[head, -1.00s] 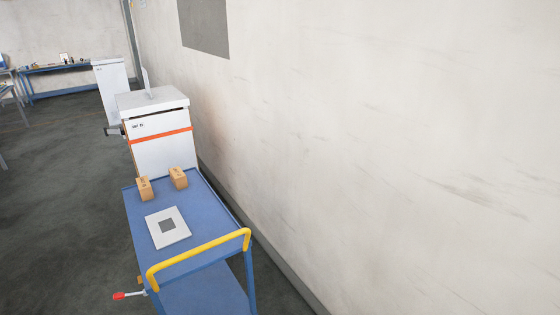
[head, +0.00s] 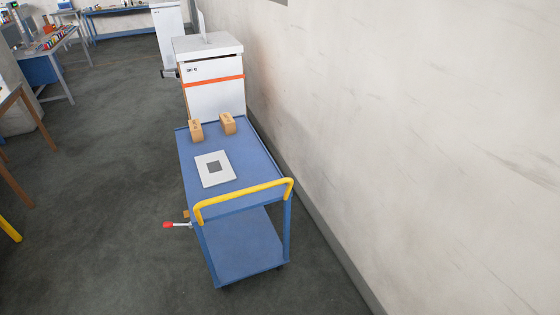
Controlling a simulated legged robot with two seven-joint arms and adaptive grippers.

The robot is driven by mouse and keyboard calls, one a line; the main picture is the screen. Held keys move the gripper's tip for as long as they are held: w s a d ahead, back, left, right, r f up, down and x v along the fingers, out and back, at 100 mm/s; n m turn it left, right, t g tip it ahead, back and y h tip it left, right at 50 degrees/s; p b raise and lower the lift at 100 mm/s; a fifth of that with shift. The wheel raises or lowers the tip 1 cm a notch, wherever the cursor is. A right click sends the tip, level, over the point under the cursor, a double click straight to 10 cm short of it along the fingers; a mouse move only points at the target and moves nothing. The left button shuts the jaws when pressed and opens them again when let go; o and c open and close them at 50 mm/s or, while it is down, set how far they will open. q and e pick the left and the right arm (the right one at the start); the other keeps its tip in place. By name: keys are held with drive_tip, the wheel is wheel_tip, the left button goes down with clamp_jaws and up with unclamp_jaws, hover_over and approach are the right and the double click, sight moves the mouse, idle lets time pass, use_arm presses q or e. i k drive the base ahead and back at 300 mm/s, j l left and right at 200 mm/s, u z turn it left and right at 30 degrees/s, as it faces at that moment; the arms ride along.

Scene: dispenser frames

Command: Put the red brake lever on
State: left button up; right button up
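The red brake lever (head: 168,225) sticks out to the left from the near left corner of a blue cart (head: 245,178), below the cart's top. It has a red grip on a pale rod, and an orange-yellow piece (head: 186,214) sits just above the rod's inner end. The cart has a yellow handle (head: 243,200) along its near end. I cannot tell from here how the lever is set. Neither of my grippers shows in the head view.
Two small brown boxes (head: 196,131) (head: 227,124) and a white plate with a grey square (head: 203,179) lie on the cart. A white cabinet (head: 215,98) stands behind it. A wall (head: 420,130) runs along the right. The floor (head: 100,200) left of the cart is clear.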

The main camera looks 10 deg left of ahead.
sight(166, 224)
drive_tip(key=u, duration=1.4)
